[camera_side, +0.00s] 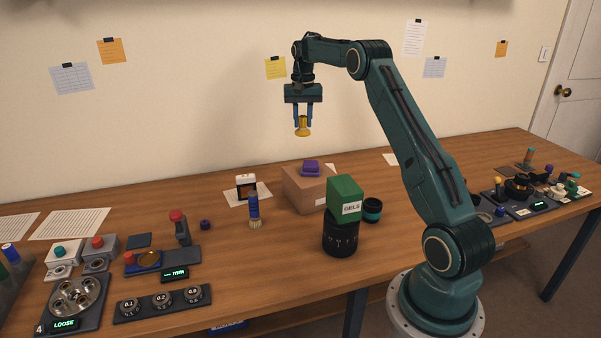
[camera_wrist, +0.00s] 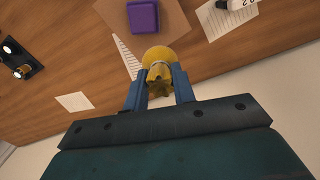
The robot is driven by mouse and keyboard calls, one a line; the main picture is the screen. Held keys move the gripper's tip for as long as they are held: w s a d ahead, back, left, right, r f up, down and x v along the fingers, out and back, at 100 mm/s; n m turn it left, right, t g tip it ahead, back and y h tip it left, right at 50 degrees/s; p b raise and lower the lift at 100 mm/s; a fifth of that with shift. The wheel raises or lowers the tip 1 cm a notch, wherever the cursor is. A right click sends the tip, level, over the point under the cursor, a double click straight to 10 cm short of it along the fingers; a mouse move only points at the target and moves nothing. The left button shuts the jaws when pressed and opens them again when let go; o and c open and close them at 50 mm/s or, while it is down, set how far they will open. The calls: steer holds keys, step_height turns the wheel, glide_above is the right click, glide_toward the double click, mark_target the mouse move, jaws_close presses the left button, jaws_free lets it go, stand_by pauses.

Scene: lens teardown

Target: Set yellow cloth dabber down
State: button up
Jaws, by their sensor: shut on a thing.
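The yellow cloth dabber (camera_side: 303,128) hangs from my gripper (camera_side: 303,112), high above the back of the table. My gripper is shut on it, with a blue finger on each side. The dabber also shows in the wrist view (camera_wrist: 158,62), between the two fingertips (camera_wrist: 160,85), with its rounded yellow end pointing away from the gripper. Below it in the side view stands a cardboard box (camera_side: 303,190) with a purple block (camera_side: 311,168) on top. The dabber touches nothing but the fingers.
A green box labelled GELS (camera_side: 345,198) sits on a black cylinder (camera_side: 341,238) in front of the cardboard box. A blue-handled brush (camera_side: 254,208) stands to the left. Trays and dials (camera_side: 163,302) fill the left front. Bare wood (camera_side: 280,255) lies between them and the cylinder.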

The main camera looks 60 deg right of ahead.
steer(key=a+n, duration=0.8)
steer(key=a, duration=3)
steer(key=shift+s+a+f, duration=0.2)
steer(key=shift+a+f, duration=0.1)
steer(key=shift+f, duration=0.1)
step_height(320, 180, down, 20)
steer(key=shift+r, duration=0.1)
steer(key=o, duration=1)
